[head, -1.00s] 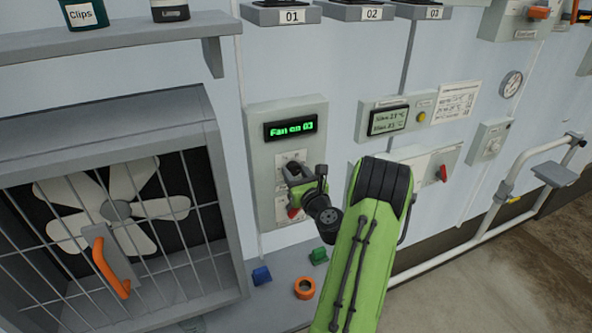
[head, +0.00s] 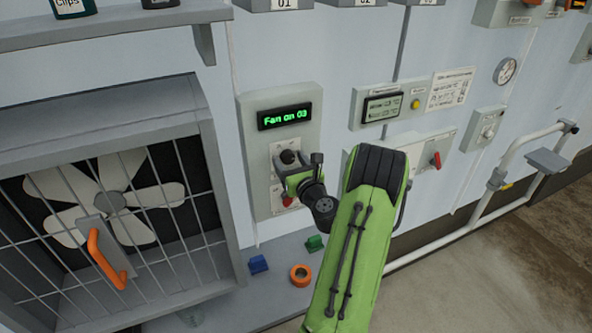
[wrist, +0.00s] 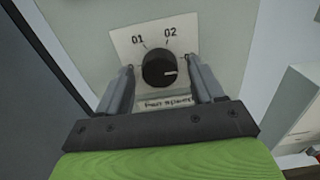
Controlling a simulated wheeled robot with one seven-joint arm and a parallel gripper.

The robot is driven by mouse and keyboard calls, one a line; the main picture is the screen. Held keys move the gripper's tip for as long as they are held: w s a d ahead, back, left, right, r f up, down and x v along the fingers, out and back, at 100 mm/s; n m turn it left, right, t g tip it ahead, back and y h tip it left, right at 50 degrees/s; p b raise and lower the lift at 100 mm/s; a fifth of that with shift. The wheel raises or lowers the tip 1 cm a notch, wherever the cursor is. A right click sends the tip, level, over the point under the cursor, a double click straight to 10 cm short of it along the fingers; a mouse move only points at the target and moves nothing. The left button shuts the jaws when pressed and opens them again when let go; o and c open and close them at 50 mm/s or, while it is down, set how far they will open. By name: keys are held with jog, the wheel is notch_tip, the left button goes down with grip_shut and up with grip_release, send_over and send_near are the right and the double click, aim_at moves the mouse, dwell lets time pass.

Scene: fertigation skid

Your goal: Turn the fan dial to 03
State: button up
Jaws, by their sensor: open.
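The fan dial is a round black knob (wrist: 159,70) on a white plate marked 01 and 02, with a label below that reads "Fan speed". A third mark at the right is mostly hidden by my finger. The knob's white pointer line points right, toward that mark. My gripper (wrist: 167,84) is open, with one finger on each side of the knob and gaps between. In the head view the dial (head: 288,157) shows just above my gripper (head: 291,180). The display (head: 286,116) above it reads "Fan on 03" in green.
A red switch (head: 287,200) sits below the dial, partly behind my gripper. A caged fan (head: 112,204) with an orange handle (head: 106,262) is at the left. Blue (head: 258,263) and green (head: 314,243) blocks and an orange ring (head: 300,275) lie on the ledge below.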

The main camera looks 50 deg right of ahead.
jog(key=b+v, duration=1.2)
jog(key=v, duration=0.3)
jog(key=shift+s, duration=0.15)
jog(key=shift+a+f, duration=0.1)
